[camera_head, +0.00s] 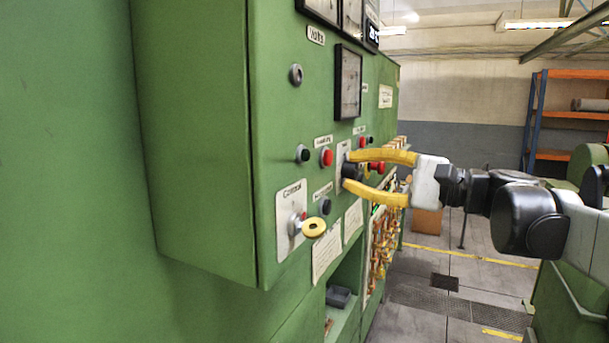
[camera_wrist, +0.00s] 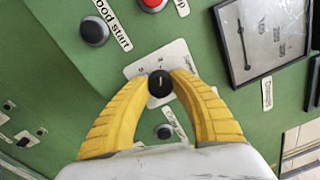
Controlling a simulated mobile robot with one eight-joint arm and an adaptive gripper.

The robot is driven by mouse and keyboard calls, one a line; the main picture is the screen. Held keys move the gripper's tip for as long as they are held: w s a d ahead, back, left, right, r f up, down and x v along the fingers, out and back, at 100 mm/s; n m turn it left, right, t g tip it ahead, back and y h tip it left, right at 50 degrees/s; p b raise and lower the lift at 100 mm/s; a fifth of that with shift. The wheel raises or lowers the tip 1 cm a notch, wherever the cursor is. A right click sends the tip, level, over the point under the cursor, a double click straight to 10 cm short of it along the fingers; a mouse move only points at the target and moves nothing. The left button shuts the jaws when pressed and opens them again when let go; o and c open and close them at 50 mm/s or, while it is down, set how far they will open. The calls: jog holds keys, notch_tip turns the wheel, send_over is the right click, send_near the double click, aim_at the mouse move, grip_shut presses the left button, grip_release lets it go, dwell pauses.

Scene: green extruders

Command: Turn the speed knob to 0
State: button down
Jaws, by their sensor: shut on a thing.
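The speed knob is a round black knob with a light pointer line, on a pale plate on the green panel. In the wrist view the knob (camera_wrist: 160,84) sits between the two yellow fingertips of my gripper (camera_wrist: 161,82), which is shut on it. In the head view my gripper (camera_head: 350,170) reaches in from the right, its fingertips at the black knob (camera_head: 350,171). The scale plate (camera_wrist: 150,62) is partly hidden by the fingers. Its marks are too small to read.
A yellow key-like knob (camera_head: 314,227) sticks out below left on the control plate. A black button (camera_head: 303,154) and a red button (camera_head: 327,157) lie left of my gripper. A dial gauge (camera_head: 347,83) is above. Open floor lies right of the panel.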

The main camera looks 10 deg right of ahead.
jog(key=n+b, duration=0.1)
jog(key=n, duration=0.5)
jog(key=shift+f, duration=0.1)
jog(key=n, duration=0.6)
jog(key=shift+g+b, duration=0.3)
jog(key=c, duration=1.1)
grip_release()
jog(key=v, duration=1.2)
jog(key=shift+w+f, duration=0.1)
jog(key=shift+f, duration=0.05)
